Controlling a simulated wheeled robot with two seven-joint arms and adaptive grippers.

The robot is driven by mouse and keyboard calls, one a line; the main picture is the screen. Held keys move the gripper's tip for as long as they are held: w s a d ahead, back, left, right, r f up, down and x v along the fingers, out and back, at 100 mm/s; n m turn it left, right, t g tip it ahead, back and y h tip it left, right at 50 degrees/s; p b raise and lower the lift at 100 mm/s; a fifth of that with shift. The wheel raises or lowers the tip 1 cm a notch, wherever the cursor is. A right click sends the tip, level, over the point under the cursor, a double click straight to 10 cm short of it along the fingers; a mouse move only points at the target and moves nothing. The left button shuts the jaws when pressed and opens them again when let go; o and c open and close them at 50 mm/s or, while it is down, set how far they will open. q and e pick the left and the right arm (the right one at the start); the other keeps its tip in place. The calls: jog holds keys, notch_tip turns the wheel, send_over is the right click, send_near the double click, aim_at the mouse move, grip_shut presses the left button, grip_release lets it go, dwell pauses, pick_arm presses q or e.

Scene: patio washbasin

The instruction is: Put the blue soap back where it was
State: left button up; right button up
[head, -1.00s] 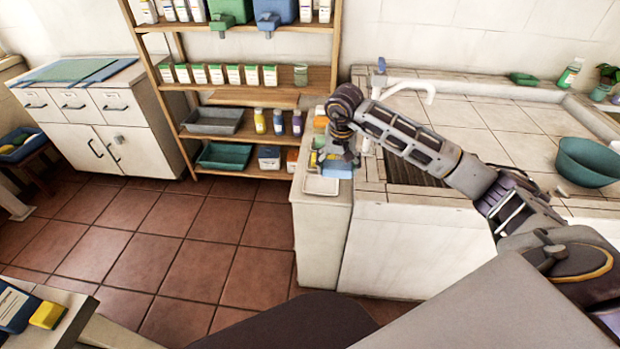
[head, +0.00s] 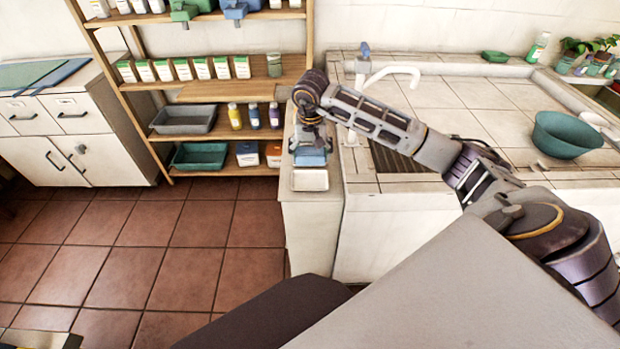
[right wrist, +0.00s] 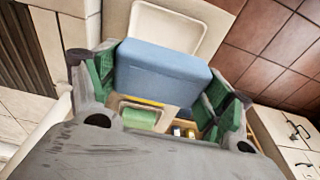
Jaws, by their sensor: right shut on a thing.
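My right gripper (head: 310,138) is over the narrow pale counter beside the sink. It is shut on the blue soap (head: 311,158), a blue block. In the right wrist view the soap (right wrist: 165,70) sits between the green-padded fingers of the gripper (right wrist: 160,88). An empty white dish (head: 310,181) lies on the counter just in front of the soap. In the right wrist view the dish (right wrist: 205,28) shows past the block, which covers part of it. I cannot tell how high the soap is above the counter. My left gripper is not in view.
A green bar (right wrist: 139,118) lies in another pale dish in the right wrist view. The sink faucet (head: 395,74) stands right of the gripper. A teal bowl (head: 566,135) is on the tiled counter.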

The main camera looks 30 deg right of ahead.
send_over(310, 180)
jog(key=shift+s+a+f, duration=0.1)
jog(key=shift+f, duration=1.35)
jog(key=shift+s+f, duration=0.1)
jog(key=shift+f, duration=1.35)
jog(key=shift+f, duration=1.9)
jog(key=shift+f, duration=0.1)
jog(key=o, duration=1.3)
jog(key=shift+o, duration=0.2)
jog(key=r, duration=0.4)
jog(key=s+r, duration=0.1)
jog(key=r, duration=0.3)
jog(key=a+r, duration=0.1)
jog(key=r, duration=0.3)
jog(key=shift+s, duration=0.3)
